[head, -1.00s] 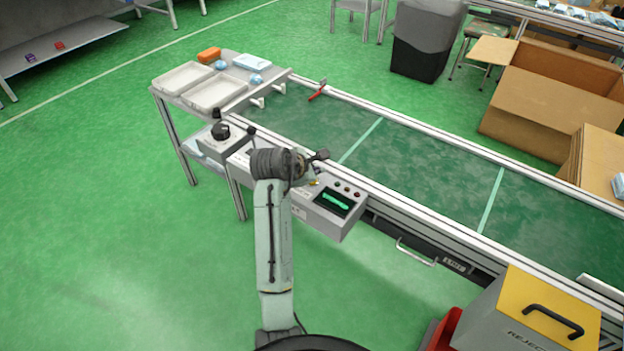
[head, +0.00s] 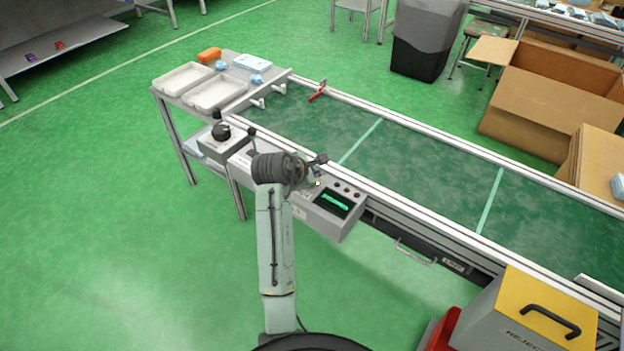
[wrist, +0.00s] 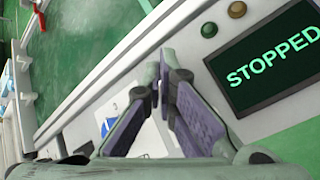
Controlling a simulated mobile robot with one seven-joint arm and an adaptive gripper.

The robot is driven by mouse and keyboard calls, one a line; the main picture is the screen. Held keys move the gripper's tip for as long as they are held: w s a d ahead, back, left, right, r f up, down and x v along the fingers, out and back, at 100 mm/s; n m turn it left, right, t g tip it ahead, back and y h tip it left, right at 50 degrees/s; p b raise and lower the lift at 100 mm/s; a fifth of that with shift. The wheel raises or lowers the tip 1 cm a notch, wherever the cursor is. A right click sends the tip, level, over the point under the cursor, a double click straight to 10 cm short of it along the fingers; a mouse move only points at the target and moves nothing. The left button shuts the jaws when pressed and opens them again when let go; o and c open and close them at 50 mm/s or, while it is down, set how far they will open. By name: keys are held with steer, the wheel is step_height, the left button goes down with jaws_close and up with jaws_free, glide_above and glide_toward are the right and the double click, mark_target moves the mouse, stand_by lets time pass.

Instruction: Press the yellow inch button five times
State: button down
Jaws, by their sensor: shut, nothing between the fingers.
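My gripper (head: 317,181) is shut and empty, pointing down at the control panel (head: 340,226) on the near side of the conveyor. In the wrist view its fingertips (wrist: 162,78) meet just over the panel, left of the screen (wrist: 268,62), which reads STOPPED in green. A dark green button (wrist: 209,29) and an amber-brown button (wrist: 237,9) show above the screen.
The green conveyor belt (head: 430,172) runs just behind the panel, with a raised metal rail between. A box with a black knob (head: 221,131) stands to the left. A yellow-lidded reject bin (head: 545,305) is at the lower right. A red part (head: 317,94) shows at the far rail.

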steer(key=shift+f, duration=0.45)
stand_by(0.7)
steer(key=shift+r+p, duration=0.2)
steer(key=shift+p, duration=0.25)
steer(key=shift+r+p, duration=0.7)
steer(key=shift+p, duration=0.35)
step_height(320, 180, up, 3)
steer(key=p, duration=0.3)
steer(key=shift+p, duration=0.3)
steer(key=shift+r, duration=1)
